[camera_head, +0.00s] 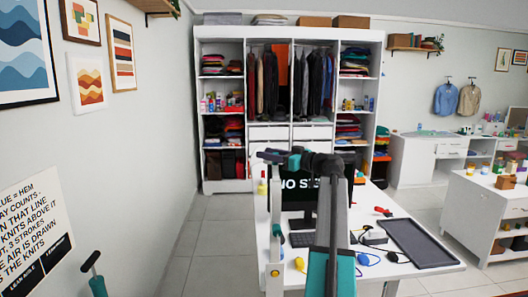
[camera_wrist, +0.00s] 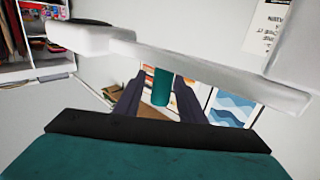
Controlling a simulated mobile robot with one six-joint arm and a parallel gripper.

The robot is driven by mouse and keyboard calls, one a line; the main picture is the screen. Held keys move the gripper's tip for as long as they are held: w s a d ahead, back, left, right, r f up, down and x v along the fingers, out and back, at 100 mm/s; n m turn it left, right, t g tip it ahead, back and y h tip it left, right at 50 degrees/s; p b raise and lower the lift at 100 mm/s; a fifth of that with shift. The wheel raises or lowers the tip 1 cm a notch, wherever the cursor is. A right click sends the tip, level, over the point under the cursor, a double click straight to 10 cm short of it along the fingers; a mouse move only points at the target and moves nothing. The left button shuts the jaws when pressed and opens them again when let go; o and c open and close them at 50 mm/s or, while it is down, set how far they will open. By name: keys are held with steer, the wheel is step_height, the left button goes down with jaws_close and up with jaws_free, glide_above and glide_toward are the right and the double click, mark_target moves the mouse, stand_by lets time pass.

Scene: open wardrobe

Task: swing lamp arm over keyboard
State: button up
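A white post (camera_head: 275,215) rises from the left edge of the desk and looks like part of the lamp. In the wrist view a pale bar (camera_wrist: 190,72) with thicker ends crosses close to the camera; it looks like the lamp arm. My gripper (camera_head: 270,156) is high at the post's top, left of the monitor. In the wrist view, my gripper's dark fingers (camera_wrist: 161,88) stand apart on either side of a narrow teal piece (camera_wrist: 162,86), with gaps beside it. I cannot tell what that piece belongs to. The keyboard (camera_head: 303,239) lies below the monitor, partly beside my arm.
The monitor (camera_head: 297,193) stands behind the keyboard, partly hidden by my arm. A dark tray (camera_head: 420,245) and small tools lie on the desk's right side. The open wardrobe (camera_head: 235,185) is behind. Framed pictures (camera_head: 92,83) hang on the left wall.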

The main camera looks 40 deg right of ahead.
steer(key=shift+w+a, duration=0.15)
steer(key=shift+w, duration=0.35)
